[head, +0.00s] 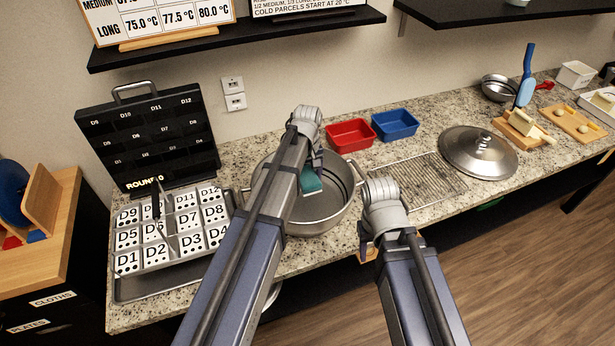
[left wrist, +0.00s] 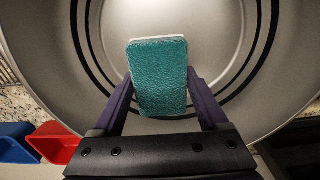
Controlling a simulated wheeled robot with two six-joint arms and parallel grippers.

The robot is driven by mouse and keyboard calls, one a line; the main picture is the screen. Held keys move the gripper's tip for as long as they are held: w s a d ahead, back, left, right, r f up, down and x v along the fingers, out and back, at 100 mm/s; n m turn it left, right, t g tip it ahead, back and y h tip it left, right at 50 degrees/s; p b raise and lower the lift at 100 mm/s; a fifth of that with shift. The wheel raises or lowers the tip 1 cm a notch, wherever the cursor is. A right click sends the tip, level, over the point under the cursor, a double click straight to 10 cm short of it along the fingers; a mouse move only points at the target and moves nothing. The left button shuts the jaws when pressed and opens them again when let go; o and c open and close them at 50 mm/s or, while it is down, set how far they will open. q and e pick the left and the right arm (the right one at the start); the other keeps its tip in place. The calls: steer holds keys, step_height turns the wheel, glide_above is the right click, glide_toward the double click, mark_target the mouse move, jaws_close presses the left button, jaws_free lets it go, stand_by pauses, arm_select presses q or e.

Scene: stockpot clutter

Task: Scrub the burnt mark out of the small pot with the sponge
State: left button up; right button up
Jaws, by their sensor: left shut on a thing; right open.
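The steel pot (head: 330,215) stands on the counter in the middle of the head view. Its curved inside with dark rings fills much of the left wrist view (left wrist: 215,50). My left gripper (head: 314,172) reaches into the pot and is shut on the sponge (head: 309,186), teal with a pale edge. The sponge also shows between the fingers in the left wrist view (left wrist: 160,80). I cannot tell whether it touches the pot. No burnt mark shows; my left arm and the sponge hide part of the pot's inside. My right gripper (head: 366,245) is open and empty, at the counter's front edge right of the pot.
A tray of numbered tiles (head: 150,288) lies left of the pot, before a black board (head: 150,138). Red (head: 350,134) and blue (head: 396,124) bins stand behind. A wire rack (head: 425,180) and a lid (head: 480,152) lie to the right.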

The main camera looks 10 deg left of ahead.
arm_select(q)
steer(key=shift+r+p, duration=1.45)
steer(key=shift+p, duration=0.05)
